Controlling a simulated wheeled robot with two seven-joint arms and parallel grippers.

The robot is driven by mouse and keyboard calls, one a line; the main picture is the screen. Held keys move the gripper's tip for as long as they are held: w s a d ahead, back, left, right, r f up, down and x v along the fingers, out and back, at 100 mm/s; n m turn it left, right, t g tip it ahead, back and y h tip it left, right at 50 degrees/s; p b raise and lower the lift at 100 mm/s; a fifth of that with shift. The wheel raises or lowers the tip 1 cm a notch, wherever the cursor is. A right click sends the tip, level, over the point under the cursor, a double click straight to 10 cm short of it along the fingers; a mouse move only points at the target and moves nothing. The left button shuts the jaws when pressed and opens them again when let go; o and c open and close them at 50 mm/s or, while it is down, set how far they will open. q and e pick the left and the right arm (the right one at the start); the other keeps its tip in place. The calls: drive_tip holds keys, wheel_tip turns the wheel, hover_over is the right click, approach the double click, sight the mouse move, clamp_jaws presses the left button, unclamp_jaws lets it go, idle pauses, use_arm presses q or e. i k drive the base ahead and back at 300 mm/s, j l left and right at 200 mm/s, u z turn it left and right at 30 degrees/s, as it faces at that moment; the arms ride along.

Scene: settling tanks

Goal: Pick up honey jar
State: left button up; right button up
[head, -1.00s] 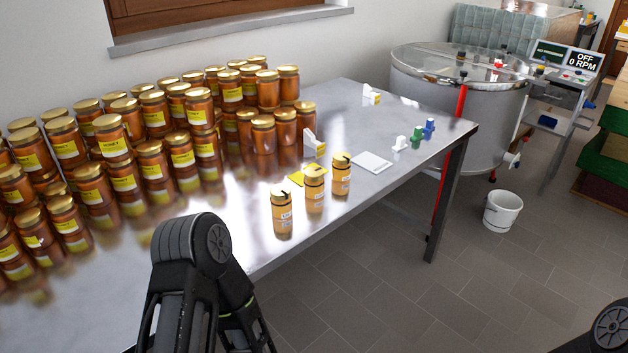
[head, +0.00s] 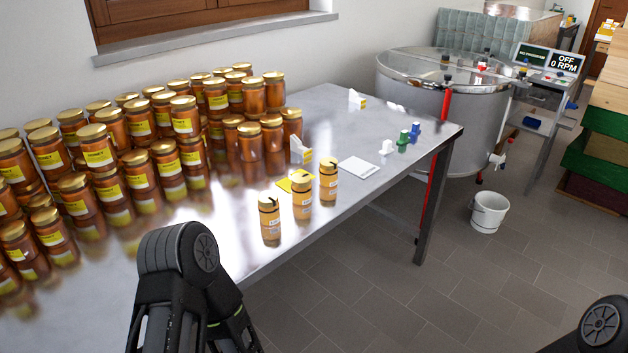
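Honey jars stand on a shiny metal table (head: 345,222). Three lighter amber jars with gold lids stand apart in a slanting row by the front edge: a near jar (head: 269,224), a middle jar (head: 302,201) and a far jar (head: 328,184). Many darker honey jars (head: 140,182) with gold lids, many with yellow labels, are massed and stacked on the left. My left arm shows at the bottom left, in front of the table edge, and part of my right arm at the bottom right corner. Neither gripper's fingers show. No jar is seen held.
A yellow card (head: 284,185), a white pad (head: 359,167) and small white, green (head: 403,142) and blue pieces lie on the table. A steel tank (head: 440,108) stands beyond its right end. A white bucket (head: 488,212) is on the floor. The tiled floor in front is mostly clear.

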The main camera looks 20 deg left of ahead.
sight(300, 198)
drive_tip(key=i+l+u, duration=0.1)
drive_tip(key=i+l, duration=0.65)
drive_tip(key=i, duration=0.1)
